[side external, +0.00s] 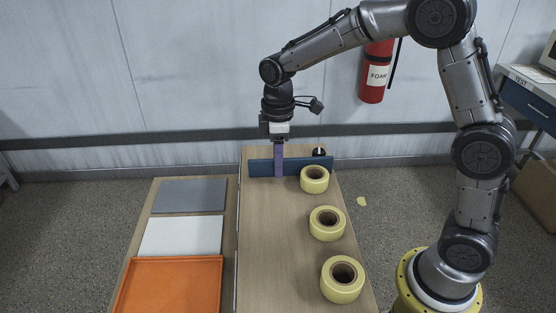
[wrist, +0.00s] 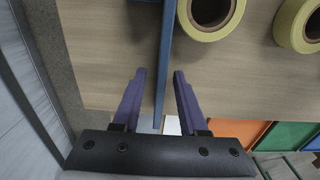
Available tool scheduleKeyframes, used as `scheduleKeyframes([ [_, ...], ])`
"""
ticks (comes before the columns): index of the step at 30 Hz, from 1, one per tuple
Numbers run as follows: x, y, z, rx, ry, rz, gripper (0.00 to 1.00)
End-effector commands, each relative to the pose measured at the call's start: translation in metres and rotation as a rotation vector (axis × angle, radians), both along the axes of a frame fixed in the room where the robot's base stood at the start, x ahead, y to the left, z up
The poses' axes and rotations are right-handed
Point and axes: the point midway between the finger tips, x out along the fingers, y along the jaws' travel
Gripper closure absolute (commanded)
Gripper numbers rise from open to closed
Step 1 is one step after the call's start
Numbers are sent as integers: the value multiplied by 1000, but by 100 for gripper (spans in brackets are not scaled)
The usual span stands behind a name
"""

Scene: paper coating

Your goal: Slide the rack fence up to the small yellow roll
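The rack fence (side external: 262,168) is a dark blue upright board across the far end of the wooden table. In the wrist view the fence (wrist: 165,50) runs up between my two purple fingers. My gripper (side external: 279,173) is down at the fence, left of its middle. In the wrist view my gripper (wrist: 159,73) is open astride the fence, with a visible gap at the left finger. A yellow roll (side external: 314,184) stands just in front of the fence's right part; it also shows in the wrist view (wrist: 211,33). I cannot tell whether they touch.
A middle yellow roll (side external: 327,232) and a near yellow roll (side external: 342,292) stand along the table's right side. A black item (side external: 319,151) is behind the fence. Grey (side external: 190,196), white (side external: 182,237) and orange (side external: 170,286) panels lie left. The table's left half is clear.

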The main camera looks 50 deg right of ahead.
Motion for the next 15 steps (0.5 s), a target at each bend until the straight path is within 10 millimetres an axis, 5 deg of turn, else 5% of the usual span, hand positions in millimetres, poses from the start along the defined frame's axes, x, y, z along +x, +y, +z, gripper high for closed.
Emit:
scheduleKeyframes([
  [8, 0, 0, 5, -1, -1, 0, 57],
  [15, 1, 0, 46, 1, -5, 0, 57],
])
